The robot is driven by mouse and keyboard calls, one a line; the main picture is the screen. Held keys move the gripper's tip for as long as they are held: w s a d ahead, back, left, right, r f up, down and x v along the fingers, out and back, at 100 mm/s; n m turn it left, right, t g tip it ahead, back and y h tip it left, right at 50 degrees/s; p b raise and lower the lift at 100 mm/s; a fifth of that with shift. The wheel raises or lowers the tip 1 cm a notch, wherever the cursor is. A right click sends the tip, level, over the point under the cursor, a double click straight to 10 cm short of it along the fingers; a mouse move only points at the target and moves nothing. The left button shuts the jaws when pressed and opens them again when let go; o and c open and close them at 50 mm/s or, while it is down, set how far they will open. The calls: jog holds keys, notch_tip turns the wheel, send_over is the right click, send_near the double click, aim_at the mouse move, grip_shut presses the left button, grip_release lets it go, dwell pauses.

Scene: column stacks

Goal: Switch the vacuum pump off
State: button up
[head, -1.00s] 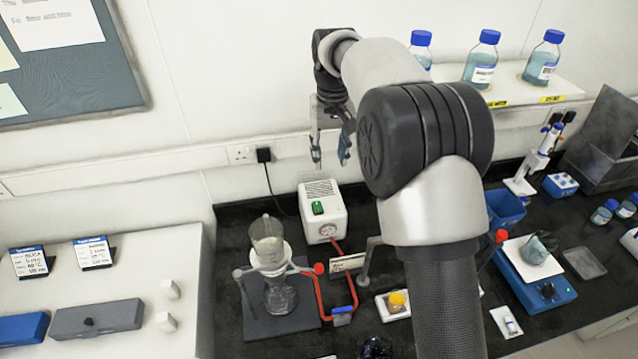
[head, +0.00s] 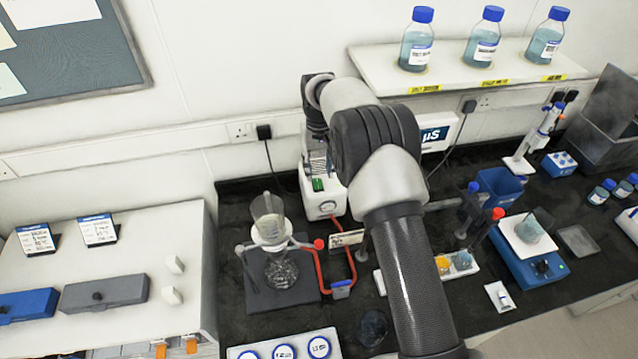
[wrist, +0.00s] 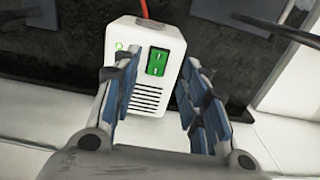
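The vacuum pump (head: 326,202) is a white box on the black bench, with a gauge on its front and a red tube leaving it. Its green rocker switch (head: 318,184) is on top and also shows in the wrist view (wrist: 157,62), beside a small green light. My gripper (wrist: 163,75) is open and empty, pointing at the pump's top with the switch between its blue-padded fingers in the picture. I cannot tell that it touches anything. In the head view my arm hides part of the pump's back and right side.
A filter funnel on a flask (head: 272,238) stands left of the pump, with red tubing (head: 318,268) between. A shelf (head: 460,72) with blue-capped bottles is above right. A plug and cable (head: 264,132) hang on the wall behind. A blue balance (head: 535,272) is at the right.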

aim_at(319, 189)
notch_tip(319, 189, down, 7)
jog(key=shift+r, duration=0.2)
grip_shut()
dwell(0.6)
